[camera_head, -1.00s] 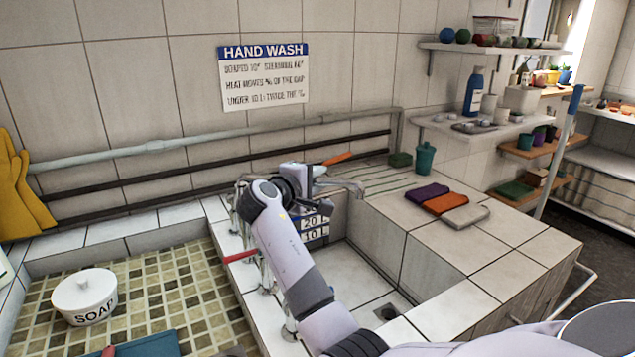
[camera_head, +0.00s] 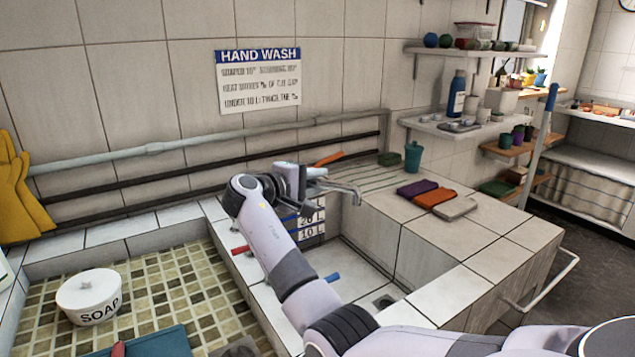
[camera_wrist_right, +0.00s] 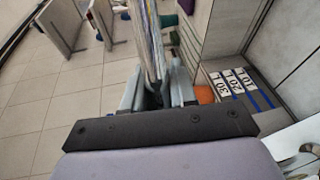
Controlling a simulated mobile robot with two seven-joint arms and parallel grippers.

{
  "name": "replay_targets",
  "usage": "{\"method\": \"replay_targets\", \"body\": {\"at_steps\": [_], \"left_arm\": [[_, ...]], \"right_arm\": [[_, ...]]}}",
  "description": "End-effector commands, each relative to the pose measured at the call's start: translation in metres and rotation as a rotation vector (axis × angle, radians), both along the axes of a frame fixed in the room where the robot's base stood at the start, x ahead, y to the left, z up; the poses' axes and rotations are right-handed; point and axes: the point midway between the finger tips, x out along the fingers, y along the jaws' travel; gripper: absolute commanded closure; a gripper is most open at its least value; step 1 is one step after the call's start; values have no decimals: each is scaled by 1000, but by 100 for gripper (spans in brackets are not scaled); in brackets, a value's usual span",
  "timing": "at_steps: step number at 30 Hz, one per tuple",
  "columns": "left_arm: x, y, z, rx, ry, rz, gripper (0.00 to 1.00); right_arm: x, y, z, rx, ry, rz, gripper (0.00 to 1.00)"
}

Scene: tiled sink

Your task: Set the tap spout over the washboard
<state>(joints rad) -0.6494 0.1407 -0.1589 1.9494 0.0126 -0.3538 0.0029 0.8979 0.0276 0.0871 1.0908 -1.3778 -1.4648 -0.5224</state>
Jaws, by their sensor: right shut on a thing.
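The metal tap spout (camera_head: 345,190) reaches right from my right gripper and bends down at its tip. In the head view the tip shows against the basin's back right wall, near the front left edge of the washboard (camera_head: 375,177), a pale ridged surface on the back ledge. I cannot tell its exact distance from the washboard. My right gripper (camera_head: 313,172) is shut on the spout. In the right wrist view the spout (camera_wrist_right: 149,40) runs up from between the fingers (camera_wrist_right: 155,92). My left gripper is not in view.
A red tap handle (camera_head: 242,250) and a blue one (camera_head: 333,277) stick out by my right arm. The basin (camera_head: 350,268) has litre marks. Folded cloths (camera_head: 436,199), a teal cup (camera_head: 413,157) and a green block (camera_head: 388,158) sit on the ledge. An orange-handled thing (camera_head: 330,159) lies behind the spout.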

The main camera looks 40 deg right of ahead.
Motion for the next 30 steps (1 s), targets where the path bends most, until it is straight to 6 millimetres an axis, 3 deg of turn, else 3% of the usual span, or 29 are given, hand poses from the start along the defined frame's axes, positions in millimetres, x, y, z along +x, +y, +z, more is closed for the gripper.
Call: {"method": "replay_targets", "body": {"at_steps": [30], "left_arm": [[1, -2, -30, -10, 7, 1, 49]], "right_arm": [[-23, 61, -1, -1, 0, -410, 100]]}}
